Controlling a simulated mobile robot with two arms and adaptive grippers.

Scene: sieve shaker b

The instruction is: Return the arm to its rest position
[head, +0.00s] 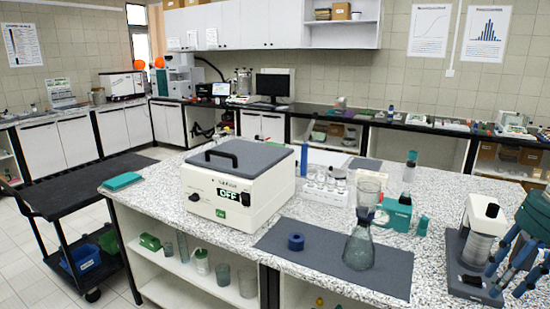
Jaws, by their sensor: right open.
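My right gripper (505,279) is at the right edge of the head view, with teal fingers and blue tips. Its fingers are spread open and I see nothing held between them. It is just right of and in front of the white sieve shaker (487,213), overlapping its dark base in the picture. I cannot tell whether it touches the shaker. A pale round stack (478,249) stands upright on the shaker. The rest of my right arm is cut off by the frame. My left gripper is not in view.
On the speckled island bench (160,197) stand a white box device (215,191) marked OFF, a dark mat (388,274) with a glass flask (358,250) and a blue ring (295,242), and a teal box (397,215). A black cart (85,183) stands at the left.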

